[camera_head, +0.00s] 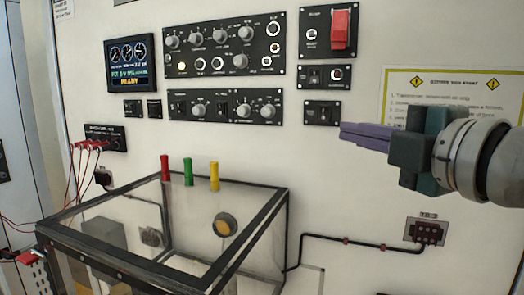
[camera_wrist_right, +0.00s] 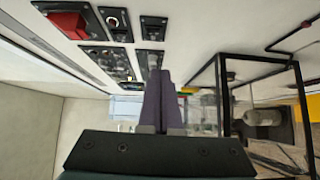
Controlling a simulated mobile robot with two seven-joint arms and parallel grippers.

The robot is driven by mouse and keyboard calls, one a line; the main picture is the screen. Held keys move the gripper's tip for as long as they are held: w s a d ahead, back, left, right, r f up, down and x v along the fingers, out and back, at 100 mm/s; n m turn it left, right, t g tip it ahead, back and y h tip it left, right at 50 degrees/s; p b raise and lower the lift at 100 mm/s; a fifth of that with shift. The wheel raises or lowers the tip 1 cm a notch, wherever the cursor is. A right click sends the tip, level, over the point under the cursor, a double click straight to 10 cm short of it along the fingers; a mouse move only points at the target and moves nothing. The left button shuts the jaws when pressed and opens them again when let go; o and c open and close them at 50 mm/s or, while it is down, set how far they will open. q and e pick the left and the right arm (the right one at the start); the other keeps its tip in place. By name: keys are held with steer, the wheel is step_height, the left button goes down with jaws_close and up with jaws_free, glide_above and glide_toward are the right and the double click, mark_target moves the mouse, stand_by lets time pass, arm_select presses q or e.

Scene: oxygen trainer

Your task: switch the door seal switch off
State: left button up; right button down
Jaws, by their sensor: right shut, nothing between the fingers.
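The wall holds several black switch panels; their labels are too small to read, so I cannot tell which one carries the door seal switch. A small black switch panel (camera_head: 322,113) sits at the lower right of the group, with a dark switch on it. My right gripper (camera_head: 342,134) comes in from the right, its purple fingers shut and empty, with the tips just right of and below that panel in the picture. I cannot tell whether they touch it. In the wrist view the shut fingers (camera_wrist_right: 161,78) point toward the panels. My left gripper is not in view.
Above are another small panel (camera_head: 327,77) and a panel with a red switch cover (camera_head: 339,27). Larger knob panels (camera_head: 222,52) and a lit display (camera_head: 132,65) are left. A clear black-framed box (camera_head: 170,240) stands below. A yellow-bordered notice (camera_head: 452,82) hangs behind my right gripper.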

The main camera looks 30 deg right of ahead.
steer(key=shift+s+a+f+b, duration=0.15)
steer(key=shift+s+b, duration=0.35)
steer(key=shift+s, duration=1.55)
steer(key=s+a+f+m+g, duration=0.2)
steer(key=s+f+m+g, duration=0.25)
steer(key=f, duration=0.45)
steer(key=s+a+f+m+g, duration=0.35)
steer(key=f+m+g, duration=0.2)
steer(key=f, duration=0.45)
steer(key=s+a+f+m+g+y, duration=0.1)
steer(key=s+a+f+m+g, duration=0.35)
steer(key=s, duration=0.35)
step_height(320, 180, up, 18)
steer(key=a+p, duration=0.1)
steer(key=p, duration=1.8)
steer(key=shift+s+r+p, duration=0.25)
steer(key=shift+s+p, duration=0.05)
steer(key=shift+s, duration=0.1)
steer(key=shift+m, duration=0.25)
